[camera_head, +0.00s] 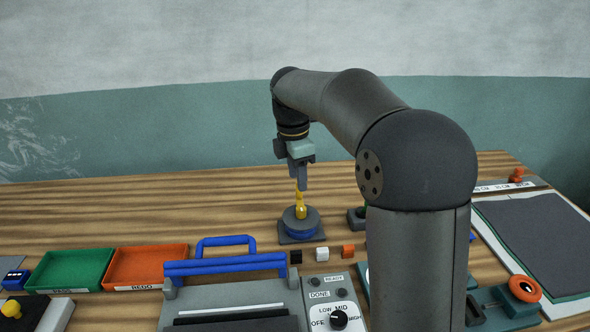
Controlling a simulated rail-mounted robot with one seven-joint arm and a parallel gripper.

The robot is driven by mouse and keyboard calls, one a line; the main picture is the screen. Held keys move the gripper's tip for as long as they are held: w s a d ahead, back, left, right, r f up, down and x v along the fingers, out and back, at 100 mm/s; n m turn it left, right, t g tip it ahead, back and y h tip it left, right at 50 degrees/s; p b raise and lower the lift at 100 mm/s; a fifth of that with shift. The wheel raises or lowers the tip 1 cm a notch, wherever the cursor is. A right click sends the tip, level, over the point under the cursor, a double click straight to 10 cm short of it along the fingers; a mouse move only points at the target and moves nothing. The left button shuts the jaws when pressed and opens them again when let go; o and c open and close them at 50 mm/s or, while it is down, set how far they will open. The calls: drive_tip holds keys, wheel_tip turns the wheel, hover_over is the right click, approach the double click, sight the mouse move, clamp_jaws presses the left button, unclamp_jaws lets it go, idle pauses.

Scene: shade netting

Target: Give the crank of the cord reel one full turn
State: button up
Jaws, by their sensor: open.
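The cord reel (288,228) stands on the table near the middle, a dark grey drum with a blue band on a square grey base. Its yellow crank (301,211) rises upright from the top. My gripper (300,184) points down over the crank, with its fingertips at the upper part of the yellow handle. The gripper is open. Whether the handle sits fully between the fingers or touches one of them cannot be told from this view.
Black, white and orange cubes (321,254) sit in front of the reel. A blue-handled device (226,265), a dial panel (335,310) and green (70,270) and orange (148,266) trays stand further left and front. Bare wood lies behind the reel.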

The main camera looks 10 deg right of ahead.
drive_tip(key=w+r+n+p, duration=0.2)
drive_tip(key=w+n, duration=0.5)
drive_tip(key=w, duration=0.2)
drive_tip(key=n, duration=0.5)
hover_over(299, 198)
drive_tip(key=shift+y, duration=0.4)
drive_tip(key=f, duration=0.5)
drive_tip(key=f+p, duration=0.1)
drive_tip(key=f, duration=0.5)
drive_tip(key=w+f, duration=0.1)
drive_tip(key=f, duration=0.5)
drive_tip(key=shift+d+f, duration=0.15)
drive_tip(key=shift+f, duration=0.1)
clamp_jaws()
